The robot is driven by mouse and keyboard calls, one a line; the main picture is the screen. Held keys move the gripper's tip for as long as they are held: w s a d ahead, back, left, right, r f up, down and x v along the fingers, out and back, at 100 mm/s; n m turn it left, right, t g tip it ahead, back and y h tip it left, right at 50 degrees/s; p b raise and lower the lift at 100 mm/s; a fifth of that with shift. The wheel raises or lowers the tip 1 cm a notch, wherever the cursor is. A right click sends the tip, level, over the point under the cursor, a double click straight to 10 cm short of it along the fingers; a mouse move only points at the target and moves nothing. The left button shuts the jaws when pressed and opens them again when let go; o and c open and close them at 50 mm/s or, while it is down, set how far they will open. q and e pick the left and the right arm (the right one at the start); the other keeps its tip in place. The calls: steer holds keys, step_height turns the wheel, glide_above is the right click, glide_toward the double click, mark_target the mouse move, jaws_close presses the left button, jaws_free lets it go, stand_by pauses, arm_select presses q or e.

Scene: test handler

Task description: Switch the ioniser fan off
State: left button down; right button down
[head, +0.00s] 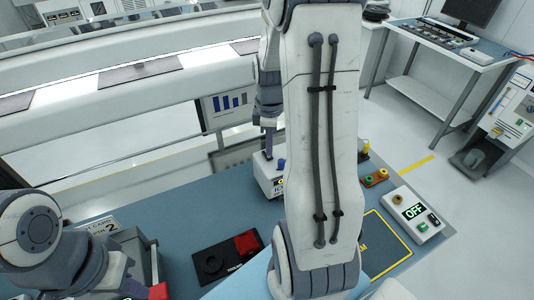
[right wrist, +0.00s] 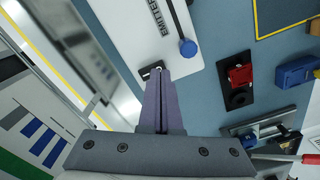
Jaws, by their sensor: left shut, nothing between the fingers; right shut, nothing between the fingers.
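A white box (head: 266,186), apparently the ioniser fan, stands on the blue bench behind my right forearm, which hides part of it. In the right wrist view, its white top (right wrist: 135,30) carries dark lettering, a blue round knob on a dark rod (right wrist: 188,47) and a small black switch (right wrist: 147,73). My right gripper (head: 268,150) is shut and empty, pointing down at this box. In the right wrist view its fingertips (right wrist: 157,71) are at the switch; whether they touch it, and the switch's position, I cannot tell. My left gripper (head: 150,291) is shut and empty at the lower left.
A white control box (head: 414,212) with a lit OFF display stands at the bench's right. A red block (head: 246,243) sits on a black plate at the front. A yellow-outlined area (head: 390,250) lies right of my forearm. The bench's left middle (head: 190,215) is clear.

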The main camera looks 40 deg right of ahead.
arm_select(q)
steer(key=shift+f+b, duration=0.6)
arm_select(e)
steer(key=shift+f, duration=0.9)
arm_select(q)
steer(key=shift+r, duration=0.1)
